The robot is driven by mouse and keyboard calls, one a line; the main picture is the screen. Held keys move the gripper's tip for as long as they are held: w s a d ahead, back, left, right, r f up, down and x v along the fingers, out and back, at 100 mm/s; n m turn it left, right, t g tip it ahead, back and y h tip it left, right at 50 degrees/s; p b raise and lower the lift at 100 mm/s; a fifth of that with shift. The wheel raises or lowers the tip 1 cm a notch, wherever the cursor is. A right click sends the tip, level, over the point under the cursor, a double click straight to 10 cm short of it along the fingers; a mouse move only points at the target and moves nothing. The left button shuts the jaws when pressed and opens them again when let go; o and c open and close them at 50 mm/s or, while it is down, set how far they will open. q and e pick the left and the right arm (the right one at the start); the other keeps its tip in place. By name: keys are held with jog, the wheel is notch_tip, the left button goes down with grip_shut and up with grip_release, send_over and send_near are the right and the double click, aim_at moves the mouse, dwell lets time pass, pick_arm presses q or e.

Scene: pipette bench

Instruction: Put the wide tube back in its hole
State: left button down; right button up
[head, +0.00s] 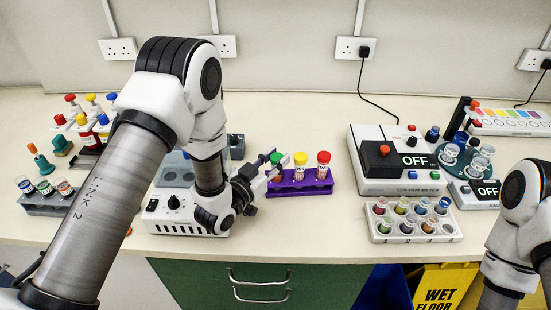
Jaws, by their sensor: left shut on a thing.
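A purple rack (300,187) stands right of the middle of the bench. A yellow-capped tube (300,165) and a red-capped tube (323,165) stand upright in it. My left gripper (273,174) is at the rack's left end, shut on a green-capped tube (276,158). The gripper hides most of this tube and the rack's left end, so I cannot tell whether its foot is in a hole. Which tube is the wide one is not clear. My right arm shows at the right edge, but its gripper is out of view.
A white device with a black knob (173,203) is below my left arm. A colour meter (395,165) and a white tray of small pots (412,222) stand to the right. Grey vial rack (48,203) is at left. Bench is clear between purple rack and meter.

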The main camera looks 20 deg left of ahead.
pick_arm(q)
jog(key=c, duration=0.7)
grip_release()
jog(key=shift+c, duration=0.2)
notch_tip(320, 180, up, 10)
jog(key=shift+r, duration=0.1)
